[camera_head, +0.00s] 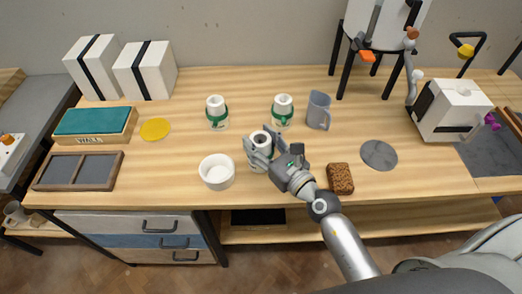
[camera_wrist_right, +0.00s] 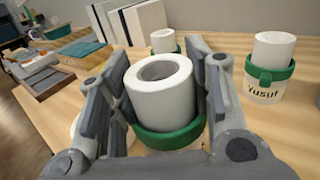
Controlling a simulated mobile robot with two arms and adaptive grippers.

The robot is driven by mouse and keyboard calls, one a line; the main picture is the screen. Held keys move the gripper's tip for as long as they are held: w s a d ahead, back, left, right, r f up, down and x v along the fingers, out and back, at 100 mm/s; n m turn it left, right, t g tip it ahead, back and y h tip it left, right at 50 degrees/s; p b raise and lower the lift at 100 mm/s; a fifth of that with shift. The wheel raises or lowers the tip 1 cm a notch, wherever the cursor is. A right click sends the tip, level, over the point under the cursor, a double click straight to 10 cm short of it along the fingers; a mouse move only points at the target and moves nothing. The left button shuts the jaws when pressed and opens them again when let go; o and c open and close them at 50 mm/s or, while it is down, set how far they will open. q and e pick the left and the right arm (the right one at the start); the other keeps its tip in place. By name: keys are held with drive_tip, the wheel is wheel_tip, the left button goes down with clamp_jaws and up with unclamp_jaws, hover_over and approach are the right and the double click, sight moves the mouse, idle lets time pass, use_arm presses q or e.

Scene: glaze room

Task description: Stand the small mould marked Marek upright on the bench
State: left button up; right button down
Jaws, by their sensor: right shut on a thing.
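My right gripper (camera_head: 262,150) is shut on a white cylindrical mould (camera_head: 261,138) with a hollow top. In the right wrist view this mould (camera_wrist_right: 160,88) stands between the two fingers, with a green band around its lower part. It looks about upright; I cannot tell whether its base touches the bench. No name on it shows. Two similar green-banded moulds stand upright behind it: one at the left (camera_head: 217,112), its name unreadable, and one at the right (camera_head: 282,110), which reads "Yusuf" in the right wrist view (camera_wrist_right: 268,70). My left gripper is not in view.
On the wooden bench (camera_head: 330,95), a white bowl (camera_head: 217,172) stands close left of the held mould.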

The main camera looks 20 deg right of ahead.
drive_tip(key=shift+w+d+f+b, duration=0.15)
drive_tip(key=shift+f+b, duration=0.65)
drive_tip(key=shift+f, duration=0.85)
drive_tip(key=shift+f, duration=0.15)
drive_tip(key=c, duration=0.7)
unclamp_jaws()
drive_tip(key=shift+r, duration=0.2)
drive_tip(key=b+v, duration=0.1)
drive_tip(key=v, duration=0.2)
drive_tip(key=b+v, duration=0.1)
drive_tip(key=v, duration=0.3)
drive_tip(key=b+v, duration=0.2)
drive_tip(key=v, duration=0.2)
drive_tip(key=shift+f, duration=0.25)
drive_tip(key=shift+s+d+r, duration=0.1)
drive_tip(key=shift+s+r, duration=0.05)
drive_tip(key=shift+s, duration=0.3)
